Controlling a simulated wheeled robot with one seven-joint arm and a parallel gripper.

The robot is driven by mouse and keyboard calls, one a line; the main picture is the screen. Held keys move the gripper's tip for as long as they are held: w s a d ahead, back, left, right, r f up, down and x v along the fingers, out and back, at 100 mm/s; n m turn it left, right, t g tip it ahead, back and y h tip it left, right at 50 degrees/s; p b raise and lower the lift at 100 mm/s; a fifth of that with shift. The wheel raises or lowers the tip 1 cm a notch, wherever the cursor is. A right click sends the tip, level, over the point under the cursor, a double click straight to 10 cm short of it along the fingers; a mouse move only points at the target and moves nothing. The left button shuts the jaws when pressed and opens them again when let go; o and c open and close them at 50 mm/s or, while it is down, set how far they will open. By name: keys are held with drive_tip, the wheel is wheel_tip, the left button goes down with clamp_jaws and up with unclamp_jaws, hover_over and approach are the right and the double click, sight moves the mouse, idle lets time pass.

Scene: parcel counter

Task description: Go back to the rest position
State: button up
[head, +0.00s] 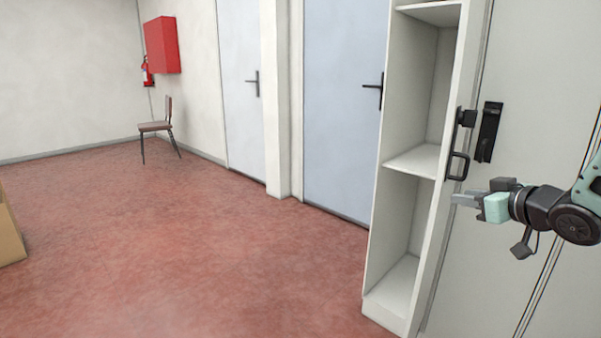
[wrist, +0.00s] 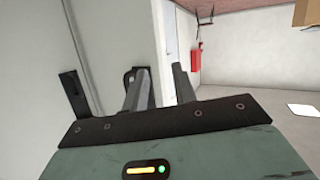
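My gripper (head: 464,199) is at the right of the head view, in front of the pale panel and close to the edge of the open white cabinet (head: 413,160). It appears just below the black handle (head: 457,166); I cannot tell how far in front of it. In the wrist view, the two fingers of my gripper (wrist: 161,72) stand apart with a clear gap between them. Nothing is held in the gap.
A black lock plate (head: 489,132) is on the panel. Two grey-blue doors (head: 343,100) (head: 240,85) stand behind. A chair (head: 155,127), red wall box (head: 162,45) and extinguisher (head: 147,72) are far left. A cardboard box (head: 10,232) shows at the left edge. The red floor between is clear.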

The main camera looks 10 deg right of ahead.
drive_tip(key=s+a+f+n+g, duration=0.1)
drive_tip(key=s+a+f+g, duration=0.15)
drive_tip(key=a, duration=0.65)
drive_tip(key=s+a+f+g, duration=0.2)
drive_tip(key=a+f+g, duration=0.15)
drive_tip(key=a, duration=0.55)
drive_tip(key=s+a+f+n+g+h, duration=0.15)
drive_tip(key=s+a+g, duration=0.35)
drive_tip(key=s, duration=0.7)
drive_tip(key=s+a+n+g+h, duration=0.1)
drive_tip(key=s+a+n+g, duration=0.15)
drive_tip(key=s+a, duration=0.7)
drive_tip(key=s+d+r+p, duration=0.1)
drive_tip(key=r+p, duration=0.8)
drive_tip(key=s+d+r+p, duration=0.2)
drive_tip(key=r+p, duration=0.8)
drive_tip(key=shift+r+m+g+p, duration=0.25)
drive_tip(key=shift+m+g+p, duration=0.05)
drive_tip(key=shift+m+g, duration=0.15)
drive_tip(key=shift+s, duration=0.1)
